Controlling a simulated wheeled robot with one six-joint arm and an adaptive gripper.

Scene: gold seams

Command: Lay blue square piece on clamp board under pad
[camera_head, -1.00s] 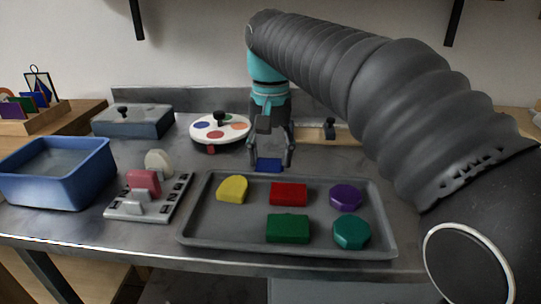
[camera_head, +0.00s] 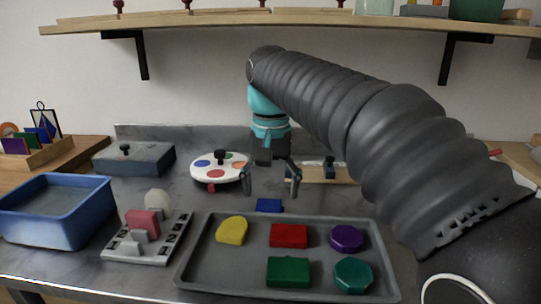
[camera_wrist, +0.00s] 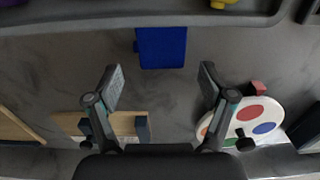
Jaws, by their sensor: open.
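The blue square piece (camera_head: 269,205) lies on the grey table just behind the tray; in the wrist view (camera_wrist: 162,47) it is flat, beyond my fingertips. My gripper (camera_head: 270,188) is open and empty above and behind the piece; its spread fingers show in the wrist view (camera_wrist: 160,75). The clamp board (camera_head: 312,174) is a pale wooden board at the back, right of the gripper, with a dark blue clamp (camera_head: 329,167). The board shows in the wrist view (camera_wrist: 130,122), partly hidden by a finger. I cannot make out the pad.
A grey tray (camera_head: 200,268) in front holds yellow, red, green, purple and teal pieces. A white disc with coloured spots (camera_head: 205,174) stands left of the gripper. A blue bin (camera_head: 60,230), a numbered grey stand (camera_head: 130,252) and a grey box (camera_head: 135,162) are farther left.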

